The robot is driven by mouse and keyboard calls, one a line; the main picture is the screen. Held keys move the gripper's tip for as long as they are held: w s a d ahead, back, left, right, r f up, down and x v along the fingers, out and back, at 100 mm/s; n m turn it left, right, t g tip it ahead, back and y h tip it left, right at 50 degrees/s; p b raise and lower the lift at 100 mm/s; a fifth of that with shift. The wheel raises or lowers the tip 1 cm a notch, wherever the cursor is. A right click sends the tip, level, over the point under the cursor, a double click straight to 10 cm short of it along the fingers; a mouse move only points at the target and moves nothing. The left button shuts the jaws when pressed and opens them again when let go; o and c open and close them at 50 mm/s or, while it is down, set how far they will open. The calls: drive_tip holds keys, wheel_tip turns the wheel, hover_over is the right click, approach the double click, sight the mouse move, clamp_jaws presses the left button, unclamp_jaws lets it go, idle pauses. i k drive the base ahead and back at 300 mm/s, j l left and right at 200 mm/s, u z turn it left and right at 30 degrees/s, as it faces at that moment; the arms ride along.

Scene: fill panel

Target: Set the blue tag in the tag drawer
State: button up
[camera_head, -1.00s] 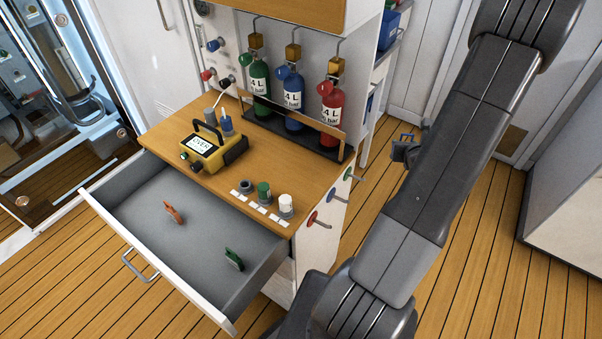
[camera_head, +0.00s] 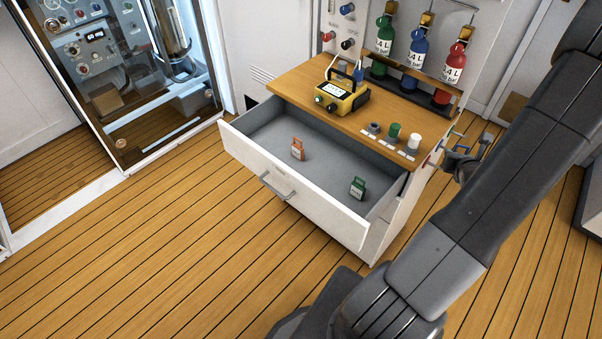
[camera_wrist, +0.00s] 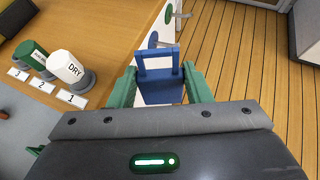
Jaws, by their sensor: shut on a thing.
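The blue tag (camera_wrist: 162,92) is held between the green fingers of my gripper (camera_wrist: 160,85) in the wrist view, with its loop handle pointing away. In the head view my gripper (camera_head: 462,162) is beside the right side of the cabinet, to the right of the drawer; the tag is hard to make out there. The tag drawer (camera_head: 322,208) is pulled open. An orange tag (camera_head: 297,148) stands in its left part and a green tag (camera_head: 357,187) in its right part.
The wooden counter (camera_head: 300,85) above the drawer carries a yellow meter (camera_head: 342,98) and small capped pots, including a white one (camera_head: 413,141). Valve handles stick out from the cabinet's right side. Gas bottles (camera_head: 418,48) stand behind. The floor before the drawer is clear.

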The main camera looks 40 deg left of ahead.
sight(325, 175)
drive_tip(key=k+j, duration=0.25)
drive_tip(key=j, duration=0.25)
drive_tip(key=k+j+z, duration=0.1)
drive_tip(key=k+j, duration=0.15)
drive_tip(key=j, duration=0.25)
drive_tip(key=k+j+z, duration=0.1)
drive_tip(key=k+j, duration=0.2)
drive_tip(key=j, duration=0.2)
drive_tip(key=k+j, duration=0.25)
drive_tip(key=j, duration=0.2)
drive_tip(key=i+j, duration=0.1)
drive_tip(key=i, duration=0.7)
